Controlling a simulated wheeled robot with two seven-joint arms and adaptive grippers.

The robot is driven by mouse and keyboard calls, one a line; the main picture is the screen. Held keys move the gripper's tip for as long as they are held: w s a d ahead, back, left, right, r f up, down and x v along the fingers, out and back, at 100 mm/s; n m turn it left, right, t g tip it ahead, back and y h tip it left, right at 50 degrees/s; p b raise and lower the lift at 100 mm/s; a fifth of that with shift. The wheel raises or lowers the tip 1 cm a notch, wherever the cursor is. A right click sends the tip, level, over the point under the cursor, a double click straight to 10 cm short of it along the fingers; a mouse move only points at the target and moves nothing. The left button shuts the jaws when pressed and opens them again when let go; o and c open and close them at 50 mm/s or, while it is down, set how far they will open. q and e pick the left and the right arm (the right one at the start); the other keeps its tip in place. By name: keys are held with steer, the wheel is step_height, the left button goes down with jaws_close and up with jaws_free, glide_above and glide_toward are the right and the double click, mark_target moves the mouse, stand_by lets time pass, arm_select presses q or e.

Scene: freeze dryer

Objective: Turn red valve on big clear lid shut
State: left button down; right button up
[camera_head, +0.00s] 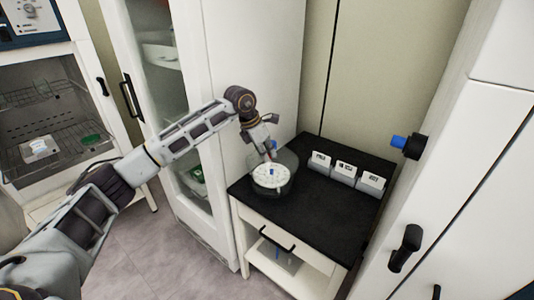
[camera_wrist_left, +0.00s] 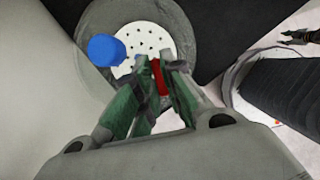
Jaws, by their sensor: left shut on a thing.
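The big clear lid (camera_head: 290,160) sits on the black-topped cabinet, over a white perforated disc (camera_head: 272,177). In the left wrist view the disc (camera_wrist_left: 146,40) shows through the lid (camera_wrist_left: 180,40). The red valve (camera_wrist_left: 160,78) is between the fingers of my left gripper (camera_wrist_left: 162,68), which is shut on it. In the head view the left gripper (camera_head: 269,153) reaches down to the lid from above and hides most of the valve. A blue cap (camera_wrist_left: 106,50) shows beside the disc in the wrist view. My right gripper is not in view.
Three small labelled boxes (camera_head: 344,172) stand in a row on the black cabinet top (camera_head: 300,208), right of the lid. A tall white cabinet (camera_head: 260,60) stands close behind the left arm. A blue knob (camera_head: 399,142) juts from the white unit at right. The cabinet top's front is clear.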

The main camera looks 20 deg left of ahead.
arm_select(q)
steer(key=m+g, duration=0.1)
steer(key=m, duration=0.1)
steer(key=shift+m+h, duration=0.3)
steer(key=shift+h, duration=0.1)
steer(key=shift+w+a+m, duration=0.1)
steer(key=shift+m, duration=0.5)
steer(key=shift+m+g+p, duration=0.3)
steer(key=shift+m+g, duration=0.3)
steer(key=shift+m, duration=0.4)
steer(key=shift+m+g+h, duration=0.3)
steer(key=shift+m+g, duration=0.1)
steer(key=shift+m, duration=0.7)
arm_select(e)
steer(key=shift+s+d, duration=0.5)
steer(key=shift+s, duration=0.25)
arm_select(q)
steer(key=c, duration=1.5)
jaws_free()
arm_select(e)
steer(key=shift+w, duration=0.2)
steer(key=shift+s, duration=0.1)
